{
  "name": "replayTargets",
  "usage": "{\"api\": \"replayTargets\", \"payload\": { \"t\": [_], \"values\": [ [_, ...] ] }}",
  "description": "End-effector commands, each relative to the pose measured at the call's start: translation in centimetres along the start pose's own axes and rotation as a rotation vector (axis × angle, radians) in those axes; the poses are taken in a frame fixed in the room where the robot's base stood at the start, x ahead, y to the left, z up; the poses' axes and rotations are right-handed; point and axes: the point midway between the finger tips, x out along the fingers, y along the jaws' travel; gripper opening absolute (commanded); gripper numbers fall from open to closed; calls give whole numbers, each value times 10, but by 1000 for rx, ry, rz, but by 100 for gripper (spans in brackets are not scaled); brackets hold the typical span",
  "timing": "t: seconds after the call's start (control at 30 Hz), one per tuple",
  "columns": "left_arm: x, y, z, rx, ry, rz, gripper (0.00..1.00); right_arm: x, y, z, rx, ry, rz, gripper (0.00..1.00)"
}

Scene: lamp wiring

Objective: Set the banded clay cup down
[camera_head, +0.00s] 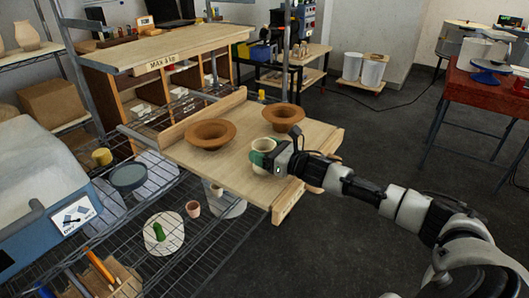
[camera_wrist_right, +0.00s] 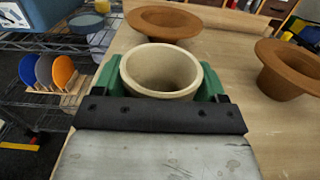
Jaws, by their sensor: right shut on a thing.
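The clay cup (camera_head: 264,145) is cream-coloured with a green part at its side in the head view, over the light wooden board (camera_head: 183,155). In the right wrist view the cup (camera_wrist_right: 160,72) shows its round open rim, and its inside looks empty. My right gripper (camera_head: 268,157) is shut on the cup, with green finger pads on both sides of it in the right wrist view (camera_wrist_right: 160,85). The cup looks upright. I cannot tell whether its base touches the board. Any band on it is hidden or unclear. My left gripper is not in view.
Two brown wide-rimmed clay bowls stand on the board, one at left (camera_head: 211,134) and one behind the cup (camera_head: 283,118). A wooden lip (camera_head: 203,112) runs along the board's far left edge. A wire rack (camera_head: 140,240) with small pots lies below left. Bare board shows around the cup.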

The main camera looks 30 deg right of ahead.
Motion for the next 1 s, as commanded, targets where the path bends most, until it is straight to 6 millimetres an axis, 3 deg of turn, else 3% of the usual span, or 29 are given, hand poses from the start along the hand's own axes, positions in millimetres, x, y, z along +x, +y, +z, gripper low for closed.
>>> {"api": "replayTargets", "payload": {
  "t": [0.4,0.43,0.57,1.0],
  "values": [
    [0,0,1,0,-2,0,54,0,0,-12,-1,-3,0,40],
    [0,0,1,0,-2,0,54,0,0,-12,-1,-1,0,75],
    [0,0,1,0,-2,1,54,0,0,-12,-1,-1,0,95],
    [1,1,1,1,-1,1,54,-8,-1,-12,0,0,-2,97]
  ]
}}
